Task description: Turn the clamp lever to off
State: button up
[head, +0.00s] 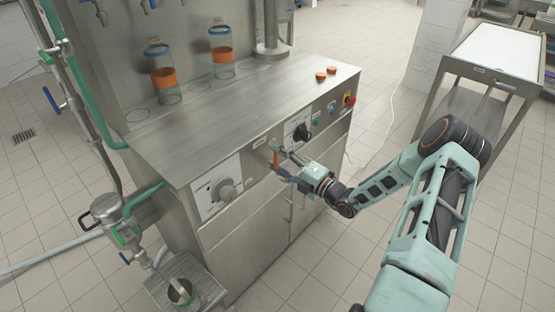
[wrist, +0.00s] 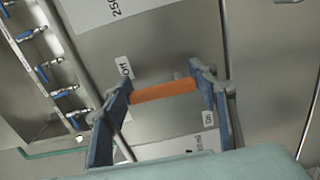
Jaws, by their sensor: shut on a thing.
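The clamp lever shows as an orange bar (wrist: 163,90) in the wrist view, lying nearly level across the picture. The two fingers of my gripper (wrist: 160,92) are at its two ends and shut on it. In the head view my gripper (head: 284,164) is at the front panel of the steel machine, with the orange lever (head: 276,160) partly hidden by the fingers. A small white label (wrist: 125,68) sits above left of the bar, and another small label (wrist: 208,118) below right; their turned lettering is hard to read.
A dial (head: 226,188) is on the panel left of my gripper, and a black knob (head: 301,132) and red button (head: 350,100) are to the right. Two bottles (head: 222,60) stand on the machine top (head: 200,125). A steel cart (head: 500,65) is at the right.

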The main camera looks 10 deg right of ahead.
jog(key=o, duration=1.2)
jog(key=shift+c, duration=0.2)
jog(key=v, duration=1.2)
jog(key=shift+a, duration=0.1)
